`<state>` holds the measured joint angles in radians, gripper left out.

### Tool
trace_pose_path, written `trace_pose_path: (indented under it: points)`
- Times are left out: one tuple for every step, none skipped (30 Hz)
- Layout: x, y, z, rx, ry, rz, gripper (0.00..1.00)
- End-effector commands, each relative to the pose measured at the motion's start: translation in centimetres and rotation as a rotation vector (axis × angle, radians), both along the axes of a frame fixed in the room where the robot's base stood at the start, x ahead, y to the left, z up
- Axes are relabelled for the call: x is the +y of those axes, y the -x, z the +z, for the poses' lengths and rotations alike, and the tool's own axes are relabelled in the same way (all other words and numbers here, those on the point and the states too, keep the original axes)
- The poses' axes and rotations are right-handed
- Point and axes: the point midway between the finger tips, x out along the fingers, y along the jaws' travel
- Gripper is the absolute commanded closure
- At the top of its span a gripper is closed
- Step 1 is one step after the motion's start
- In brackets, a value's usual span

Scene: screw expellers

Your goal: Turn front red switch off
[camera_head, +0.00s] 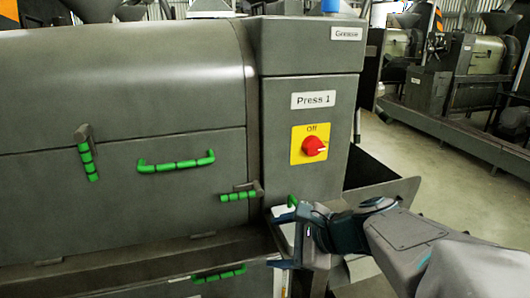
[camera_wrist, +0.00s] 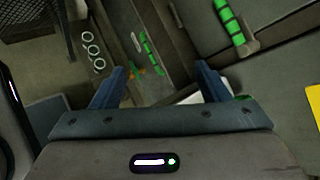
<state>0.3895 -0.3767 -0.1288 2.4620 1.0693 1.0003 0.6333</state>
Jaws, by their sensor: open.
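The red rotary switch (camera_head: 314,146) sits on a yellow plate (camera_head: 298,156) on the front of the grey Press 1 cabinet. The plate reads "Off" above the knob. The knob's narrow end seems to point right, not up at the word. My gripper (camera_head: 274,240) is open and empty, below the switch and a little left of it, near the cabinet's lower edge. In the wrist view my gripper (camera_wrist: 162,70) shows its two blue fingers apart with nothing between them. There, a strip of the yellow plate (camera_wrist: 313,108) shows at the right edge; the knob is out of view.
Green handles (camera_head: 176,163) and a green-gripped latch (camera_head: 240,194) stick out from the press panels left of my gripper. A dark metal tray (camera_head: 385,190) juts out right of the cabinet. The space in front of the switch looks clear. Other presses (camera_head: 470,75) stand farther back.

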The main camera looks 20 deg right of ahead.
Motion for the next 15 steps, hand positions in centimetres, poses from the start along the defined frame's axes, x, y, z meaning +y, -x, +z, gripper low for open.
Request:
trace_pose_path:
  points:
    - [-1.6,-1.1,0.9,-0.003,-0.124,-0.129,0.31]
    - [-2.6,-1.7,1.6,-0.009,-0.202,-0.200,0.31]
    - [-3.9,-2.4,2.6,-0.019,-0.304,-0.293,0.31]
    - [-5.1,-2.9,3.3,-0.028,-0.379,-0.359,0.31]
    - [-6.2,-3.2,4.0,-0.039,-0.452,-0.421,0.31]
    - [-7.8,-3.6,4.9,-0.057,-0.546,-0.496,0.31]
    - [-8.9,-3.8,5.5,-0.069,-0.613,-0.546,0.31]
    - [-10.0,-4.0,6.0,-0.084,-0.674,-0.592,0.31]
    - [-11.4,-4.1,6.8,-0.103,-0.750,-0.647,0.31]
    - [-12.4,-4.1,7.2,-0.117,-0.800,-0.681,0.31]
    - [-13.3,-4.1,7.7,-0.132,-0.845,-0.712,0.31]
    - [-14.4,-4.1,8.2,-0.149,-0.898,-0.746,0.31]
    - [-15.1,-4.0,8.5,-0.160,-0.933,-0.766,0.31]
    - [-15.6,-4.0,8.7,-0.168,-0.960,-0.782,0.31]
    - [-16.2,-3.9,9.0,-0.179,-0.990,-0.799,0.31]
